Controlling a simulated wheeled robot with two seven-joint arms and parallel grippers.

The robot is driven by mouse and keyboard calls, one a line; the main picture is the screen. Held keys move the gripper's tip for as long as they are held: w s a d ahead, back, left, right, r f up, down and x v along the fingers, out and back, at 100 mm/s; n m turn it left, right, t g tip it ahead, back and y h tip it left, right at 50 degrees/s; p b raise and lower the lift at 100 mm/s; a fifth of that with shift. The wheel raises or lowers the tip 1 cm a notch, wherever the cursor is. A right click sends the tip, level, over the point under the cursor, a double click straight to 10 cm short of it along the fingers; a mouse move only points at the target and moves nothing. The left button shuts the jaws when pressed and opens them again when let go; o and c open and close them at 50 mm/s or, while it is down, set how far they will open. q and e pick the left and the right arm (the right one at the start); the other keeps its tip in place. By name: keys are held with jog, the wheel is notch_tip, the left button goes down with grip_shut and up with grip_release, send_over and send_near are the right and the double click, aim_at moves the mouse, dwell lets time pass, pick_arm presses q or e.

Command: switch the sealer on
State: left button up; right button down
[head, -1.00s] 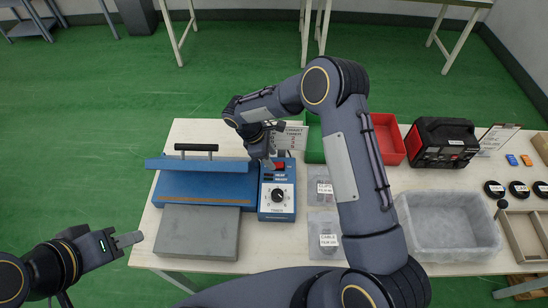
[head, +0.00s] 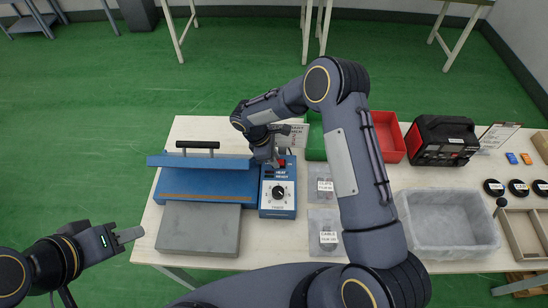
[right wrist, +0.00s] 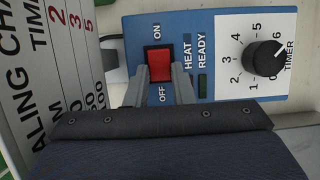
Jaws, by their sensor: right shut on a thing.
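The blue sealer (head: 205,183) with its long bar and black handle stands on the table's left part. Its control box (head: 277,212) is at its right end. The right wrist view shows the red rocker switch (right wrist: 160,66) in a black frame, between the ON and OFF labels. My right gripper (right wrist: 164,80) is at the switch, its two fingers closed about the red rocker near the OFF side. The finger contact is partly hidden. The HEAT and READY windows (right wrist: 202,88) look dark. My left gripper (head: 130,236) is off the table's left edge, away from the sealer; its opening is unclear.
The timer knob (right wrist: 264,59) is beside the switch. A chart card (right wrist: 45,60) stands close behind the box. Bagged parts (head: 323,232), a clear bin (head: 408,238), a red bin (head: 388,140) and a black-red charger (head: 440,142) lie to the right. A grey block (head: 198,229) is in front.

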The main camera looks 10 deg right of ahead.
aim_at(281, 162)
jog(key=y+b, duration=0.2)
jog(key=d+t+y+b, duration=0.1)
jog(key=b, duration=0.1)
jog(key=shift+s+d+y, duration=0.15)
jog(key=shift+y, duration=0.25)
jog(key=shift+r+y+b, duration=0.15)
jog(key=shift+y+b, duration=0.2)
jog(key=shift+y, duration=0.25)
jog(key=shift+r, duration=0.1)
jog(key=c, duration=1.2)
grip_release()
jog(key=shift+c, duration=0.2)
notch_tip(281, 162, up, 8)
jog(key=b, duration=0.1)
jog(key=shift+s+d, duration=0.15)
jog(key=shift+d, duration=0.15)
